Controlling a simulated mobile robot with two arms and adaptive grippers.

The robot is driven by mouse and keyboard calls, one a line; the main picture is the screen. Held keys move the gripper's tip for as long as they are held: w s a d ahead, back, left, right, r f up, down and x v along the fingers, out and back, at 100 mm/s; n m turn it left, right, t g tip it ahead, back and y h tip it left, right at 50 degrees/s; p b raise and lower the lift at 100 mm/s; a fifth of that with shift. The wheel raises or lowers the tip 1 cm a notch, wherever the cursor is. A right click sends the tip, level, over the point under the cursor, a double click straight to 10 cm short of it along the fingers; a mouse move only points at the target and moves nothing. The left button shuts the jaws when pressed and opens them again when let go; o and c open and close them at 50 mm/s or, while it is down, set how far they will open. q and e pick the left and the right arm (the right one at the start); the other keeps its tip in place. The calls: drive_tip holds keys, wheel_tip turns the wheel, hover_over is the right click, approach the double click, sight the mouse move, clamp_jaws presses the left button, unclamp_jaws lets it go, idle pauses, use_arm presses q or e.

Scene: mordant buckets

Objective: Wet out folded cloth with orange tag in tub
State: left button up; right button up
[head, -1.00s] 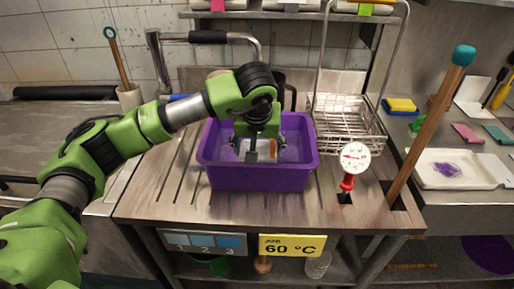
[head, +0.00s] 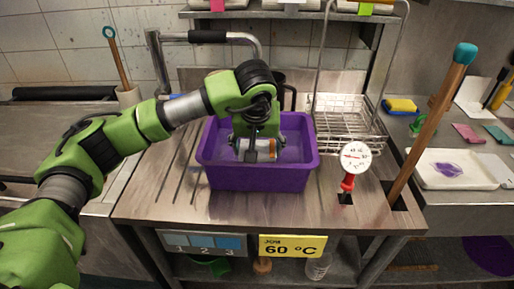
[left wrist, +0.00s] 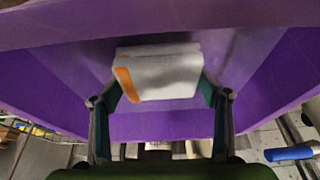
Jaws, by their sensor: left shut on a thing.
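The purple tub (head: 262,178) stands on the metal bench in the middle of the head view. My left gripper (head: 257,152) points down inside the tub. It is shut on the folded cloth (left wrist: 165,72), a pale folded block with an orange tag on its left side in the left wrist view. The fingers (left wrist: 160,88) press its two sides. In the head view the cloth is mostly hidden behind the gripper, with the orange tag (head: 272,146) showing at its right. I cannot tell how deep the cloth sits in the tub's liquid. My right gripper is not in view.
A dial thermometer (head: 355,158) stands right of the tub. A wooden paddle with a teal end (head: 463,56) leans at the right. A white tray (head: 430,180) lies far right. A yellow 60 °C sign (head: 292,246) hangs in front.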

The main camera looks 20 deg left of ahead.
sight(256, 146)
use_arm(q)
drive_tip(key=shift+s+d, duration=0.25)
drive_tip(key=shift+d, duration=0.3)
drive_tip(key=shift+a, duration=0.1)
drive_tip(key=shift+w+a, duration=0.3)
drive_tip(key=shift+a, duration=0.2)
drive_tip(key=shift+w+a+r, duration=0.1)
drive_tip(key=shift+a+r, duration=0.05)
drive_tip(key=shift+r+p, duration=2.4)
drive_tip(key=shift+r, duration=2.25)
